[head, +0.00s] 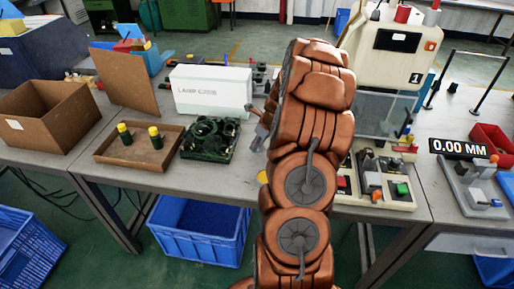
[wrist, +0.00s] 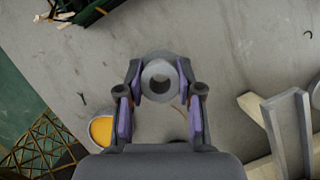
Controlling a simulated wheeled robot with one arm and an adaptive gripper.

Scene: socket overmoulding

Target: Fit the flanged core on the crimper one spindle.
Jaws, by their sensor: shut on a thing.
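A grey round core with a central hole (wrist: 160,70) sits between the fingertips of my gripper (wrist: 160,84) in the wrist view. My gripper is shut on it and holds it over the grey bench. In the head view my gripper (head: 259,128) shows only in part at the left of my arm, and the core cannot be made out there. The crimper marked 1 (head: 398,50) stands on the bench at the right of my arm. Its spindle cannot be made out; my arm covers part of the machine's left side.
A dark green tray (head: 207,154) of black rings and a brown tray (head: 112,160) with two yellow-topped cylinders stand left. A white box (head: 210,92) is behind. A yellow-orange round thing (wrist: 101,130) and a pale frame (wrist: 272,125) flank my gripper. Bare bench lies between.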

